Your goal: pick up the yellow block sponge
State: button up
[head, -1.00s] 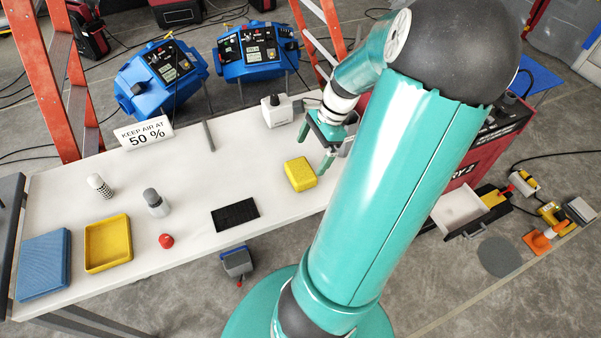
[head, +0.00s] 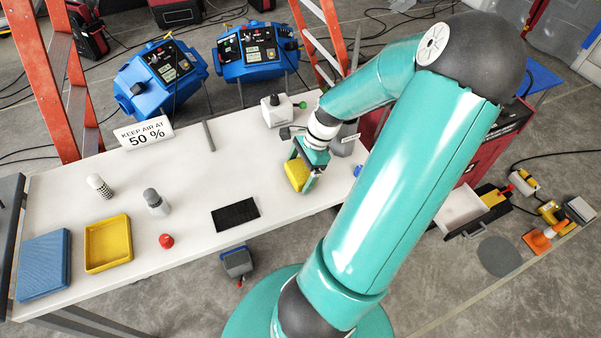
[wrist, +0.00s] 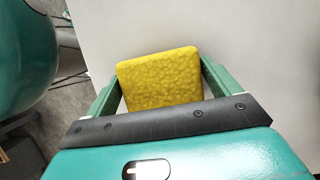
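The yellow block sponge (head: 296,174) rests on the white table (head: 180,225) near its right end. My gripper (head: 302,174) is over it with one finger on either side. In the wrist view the sponge (wrist: 158,78) lies between the two green fingers, its pitted top facing the camera. The fingers are apart, and narrow pale gaps show beside the sponge near the palm. Whether the fingertips touch it is hard to tell. The sponge's lower sides are hidden.
A white box device (head: 277,110) stands behind the sponge, and a black mat (head: 235,214) lies to its left. Table between is clear.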

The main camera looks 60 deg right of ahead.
aim_at(297, 171)
jog(key=c, duration=0.6)
jog(key=shift+r, duration=0.15)
jog(key=shift+r, duration=0.45)
notch_tip(297, 171, up, 2)
jog(key=shift+r, duration=0.15)
jog(key=s+a+r, duration=0.9)
jog(key=a, duration=0.1)
jog(key=shift+s+r, duration=0.25)
jog(key=shift+s, duration=0.15)
